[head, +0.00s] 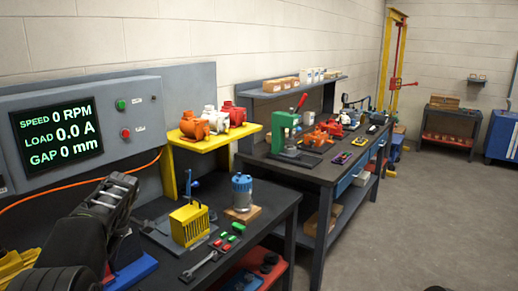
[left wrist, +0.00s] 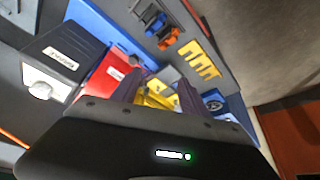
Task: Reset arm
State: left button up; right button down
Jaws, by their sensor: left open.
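My left gripper (head: 112,192) is in the head view at the lower left, raised in front of the grey control panel and over the near bench's left end. Its fingers are apart and I see nothing held in them. In the left wrist view the gripper (left wrist: 160,94) points toward a yellow part and red and blue bins; whether it touches any is unclear. Orange (head: 194,127), pale (head: 215,119) and red (head: 236,113) motors stand on a yellow shelf. My right gripper is not in view.
The control panel (head: 140,130) reads 0 RPM, 0.0 A, 0 mm. A yellow finned block (head: 188,224), a wrench (head: 199,266) and red and green pieces (head: 226,241) lie on the near bench (head: 285,203). A second bench holds a green press (head: 285,132).

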pick_arm(q)
jog(key=w+d+f+m+t+h, duration=0.1)
jog(key=w+d+f+m+t, duration=0.1)
jog(key=d+f+m, duration=0.4)
jog(key=w+d+f+m+t+h, duration=0.1)
jog(key=w+d+f+m, duration=0.25)
jog(key=f, duration=0.55)
jog(key=s+d+f+m+h+b, duration=0.2)
jog(key=s+d+f, duration=0.25)
jog(key=f, duration=0.35)
jog(key=s+d+f+m+h+b, duration=0.1)
jog(key=s+d+f+m, duration=0.2)
jog(key=d+f, duration=0.4)
jog(key=s+d+f+g+h+b, duration=0.1)
jog(key=s+d+f, duration=0.3)
jog(key=s, duration=0.6)
jog(key=s+d+f+m+g+h+b, duration=0.1)
jog(key=s+d+f+b, duration=0.2)
jog(key=s+f, duration=0.5)
jog(key=s+d+f+h+b, duration=0.1)
jog(key=s+d+f+b, duration=0.2)
jog(key=s, duration=1)
notch_tip(320, 180, down, 3)
jog(key=shift+d+f+g+h, duration=0.1)
jog(key=shift+d+g+h, duration=0.25)
jog(key=shift+d, duration=0.75)
jog(key=shift+a+m, duration=0.1)
jog(key=shift+m, duration=0.15)
